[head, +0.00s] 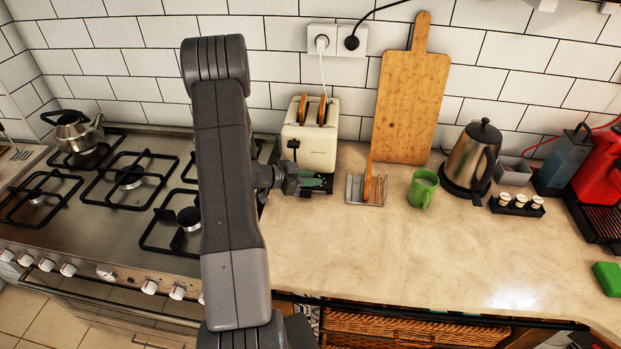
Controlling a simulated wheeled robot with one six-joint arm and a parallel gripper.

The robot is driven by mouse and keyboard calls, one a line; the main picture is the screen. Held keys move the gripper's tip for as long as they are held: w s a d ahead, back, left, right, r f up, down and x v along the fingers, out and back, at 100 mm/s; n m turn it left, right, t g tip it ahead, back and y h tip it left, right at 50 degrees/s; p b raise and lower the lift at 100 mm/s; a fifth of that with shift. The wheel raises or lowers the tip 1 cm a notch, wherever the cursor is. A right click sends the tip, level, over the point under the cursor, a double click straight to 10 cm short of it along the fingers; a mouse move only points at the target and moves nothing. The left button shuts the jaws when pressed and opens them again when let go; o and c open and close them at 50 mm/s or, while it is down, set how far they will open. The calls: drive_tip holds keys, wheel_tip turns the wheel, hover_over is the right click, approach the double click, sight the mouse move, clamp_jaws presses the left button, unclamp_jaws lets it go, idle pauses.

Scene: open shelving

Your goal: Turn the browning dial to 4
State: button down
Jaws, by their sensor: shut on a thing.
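A cream toaster (297,144) stands on the counter against the tiled wall, with two slices of toast (312,111) standing up in its slots. My gripper (318,183) is at the lower front of the toaster, its fingers pointing right and low over the counter. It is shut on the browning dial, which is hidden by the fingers. The dial's marks and setting cannot be read from here. A dark lever (293,144) shows on the toaster's front, above the gripper.
A toast rack (367,190) with a slice stands just right of my gripper. Further right are a green mug (422,189), a kettle (472,160) and small jars (516,203). A gas hob (110,190) lies left. A wooden board (410,105) leans behind. The front counter is clear.

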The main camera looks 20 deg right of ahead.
drive_tip(key=c, duration=1.3)
unclamp_jaws()
drive_tip(key=shift+o, duration=0.2)
